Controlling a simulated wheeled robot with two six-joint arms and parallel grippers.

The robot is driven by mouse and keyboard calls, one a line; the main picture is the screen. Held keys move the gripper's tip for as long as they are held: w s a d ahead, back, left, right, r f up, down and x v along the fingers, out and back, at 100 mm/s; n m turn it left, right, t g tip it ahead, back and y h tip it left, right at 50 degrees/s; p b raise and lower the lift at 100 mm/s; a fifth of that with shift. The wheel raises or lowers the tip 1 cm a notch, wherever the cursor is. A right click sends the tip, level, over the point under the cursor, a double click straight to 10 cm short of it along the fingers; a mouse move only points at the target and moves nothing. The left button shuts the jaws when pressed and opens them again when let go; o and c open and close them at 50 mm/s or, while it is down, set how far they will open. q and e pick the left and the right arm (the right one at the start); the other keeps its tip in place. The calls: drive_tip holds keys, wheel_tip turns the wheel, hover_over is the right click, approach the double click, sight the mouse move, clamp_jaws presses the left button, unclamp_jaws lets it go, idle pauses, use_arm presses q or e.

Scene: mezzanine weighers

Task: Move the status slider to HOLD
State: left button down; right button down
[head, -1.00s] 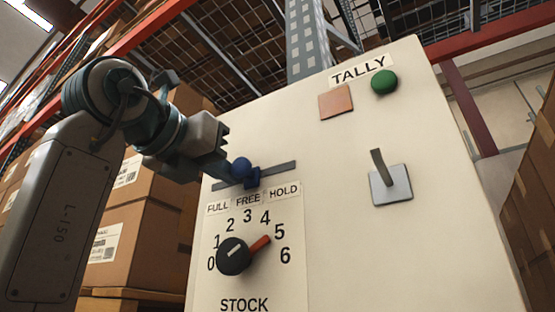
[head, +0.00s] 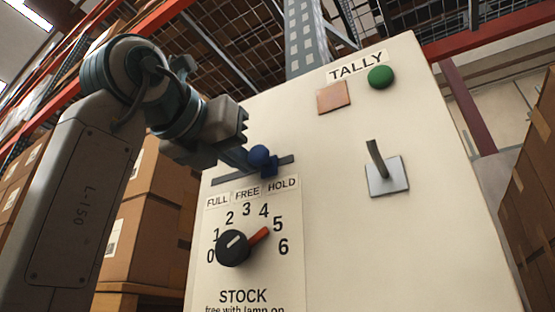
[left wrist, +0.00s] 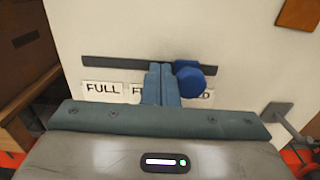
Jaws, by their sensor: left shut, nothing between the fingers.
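The status slider has a round blue knob (head: 259,155) on a blue block, riding a dark horizontal track (head: 228,178) on the cream panel. The labels FULL, FREE and HOLD (head: 283,184) sit below it. In the head view the block is between FREE and HOLD, closer to HOLD. In the left wrist view the knob (left wrist: 190,80) covers part of the HOLD label. My left gripper (head: 242,158) is shut and empty. Its fingertips, also in the left wrist view (left wrist: 162,80), are at the knob's left side and appear to touch it.
To the right are a lever switch (head: 386,175), an orange square (head: 334,97) and a green button (head: 381,77). Cardboard boxes (head: 136,230) stand behind my left arm.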

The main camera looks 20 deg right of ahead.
use_arm(q)
drive_tip(key=shift+s+d, duration=0.35)
drive_tip(key=shift+s, duration=0.1)
drive_tip(key=w+a+b+v, duration=0.1)
drive_tip(key=b+v, duration=0.3)
drive_tip(key=v, duration=0.6)
idle(1.1)
drive_tip(key=shift+w, duration=0.2)
